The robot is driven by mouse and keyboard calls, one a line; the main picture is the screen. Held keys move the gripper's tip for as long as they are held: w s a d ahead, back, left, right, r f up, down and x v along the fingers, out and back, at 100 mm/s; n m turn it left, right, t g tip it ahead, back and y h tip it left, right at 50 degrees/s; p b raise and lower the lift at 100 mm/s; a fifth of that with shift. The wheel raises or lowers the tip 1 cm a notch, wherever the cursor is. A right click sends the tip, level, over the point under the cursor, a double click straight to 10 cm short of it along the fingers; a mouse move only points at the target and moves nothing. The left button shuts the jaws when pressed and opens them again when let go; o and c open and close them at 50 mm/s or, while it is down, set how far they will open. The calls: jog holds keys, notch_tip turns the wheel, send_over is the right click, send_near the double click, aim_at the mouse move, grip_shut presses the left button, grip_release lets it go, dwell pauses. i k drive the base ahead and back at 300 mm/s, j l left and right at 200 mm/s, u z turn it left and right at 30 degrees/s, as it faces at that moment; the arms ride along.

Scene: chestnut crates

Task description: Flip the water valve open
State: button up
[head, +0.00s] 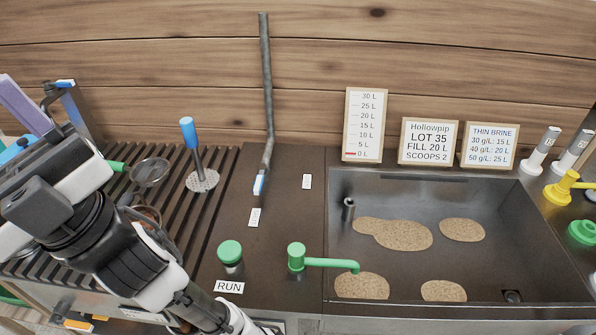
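The water valve carries no readable name. A green tap-like fitting (297,257) stands left of the basin, its green arm reaching right over the basin edge. A long bent grey pipe (267,85) comes down the wall to a blue and white tip above the counter. Two small white labels, one below the tip (255,217) and one to its right (307,181), are unreadable. Which part turns the water is unclear. My arm crosses the lower left. My gripper is at the far left, apart from the green fitting and the pipe; its fingers cannot be made out clearly.
The dark basin (450,187) at right holds several tan grain patches. A green button (230,252) sits above a RUN label. A blue-handled tool (189,135) stands on the slatted rack. Signs line the wall. Yellow (562,188) and green (582,231) fittings stand far right.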

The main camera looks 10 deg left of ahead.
aim_at(257, 189)
jog(key=u, duration=0.6)
jog(key=j+z, duration=0.1)
jog(key=j, duration=0.35)
jog(key=k+j, duration=0.15)
jog(key=j, duration=0.25)
jog(key=j+z, duration=0.15)
jog(key=j, duration=0.3)
jog(key=k+j, duration=0.15)
jog(key=j, duration=0.3)
jog(key=k+j+z, duration=0.15)
jog(key=j, duration=0.25)
